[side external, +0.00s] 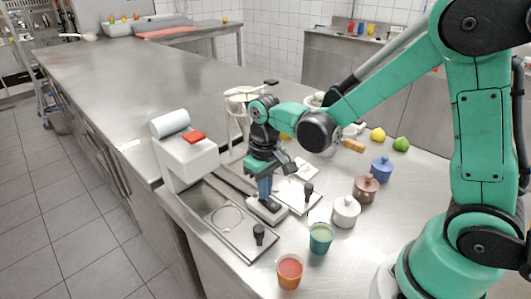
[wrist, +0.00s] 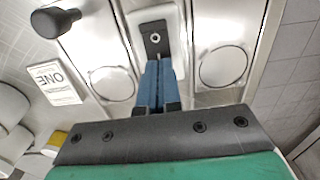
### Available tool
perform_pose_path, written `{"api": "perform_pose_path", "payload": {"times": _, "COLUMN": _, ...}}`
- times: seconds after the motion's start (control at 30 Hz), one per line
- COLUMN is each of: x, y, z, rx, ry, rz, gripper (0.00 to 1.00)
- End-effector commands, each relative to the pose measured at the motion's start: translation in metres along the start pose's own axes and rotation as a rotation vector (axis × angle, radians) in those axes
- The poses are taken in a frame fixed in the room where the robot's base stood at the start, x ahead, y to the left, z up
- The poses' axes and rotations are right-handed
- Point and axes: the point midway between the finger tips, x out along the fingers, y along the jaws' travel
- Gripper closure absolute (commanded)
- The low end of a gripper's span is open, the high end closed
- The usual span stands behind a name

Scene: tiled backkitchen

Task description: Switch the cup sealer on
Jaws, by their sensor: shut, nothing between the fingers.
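The cup sealer has a white housing (side external: 187,160) with a film roll and a red block on top, at the left of the side external view. Steel plates with round openings and black knobs extend from it. A small white block (side external: 271,214) with a dark top sits between the plates; in the wrist view its dark plate (wrist: 154,36) carries a round fitting. My gripper (side external: 266,197) points down over this block with blue fingers shut and empty. In the wrist view my gripper (wrist: 159,64) reaches the dark plate's near edge; I cannot tell whether they touch.
A white jar (side external: 346,212), brown jar (side external: 366,188) and blue jar (side external: 381,168) stand right of the sealer. A teal cup (side external: 321,238) and orange cup (side external: 290,271) stand in front. The long steel counter (side external: 130,80) behind is mostly clear.

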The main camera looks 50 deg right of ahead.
Motion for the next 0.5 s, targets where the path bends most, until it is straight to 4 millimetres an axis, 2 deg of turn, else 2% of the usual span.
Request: {"api": "perform_pose_path", "payload": {"times": 0.5, "x": 0.0052, "y": 0.0, "z": 0.0003, "rx": 0.0, "ry": 0.0, "rz": 0.0, "gripper": 1.0}}
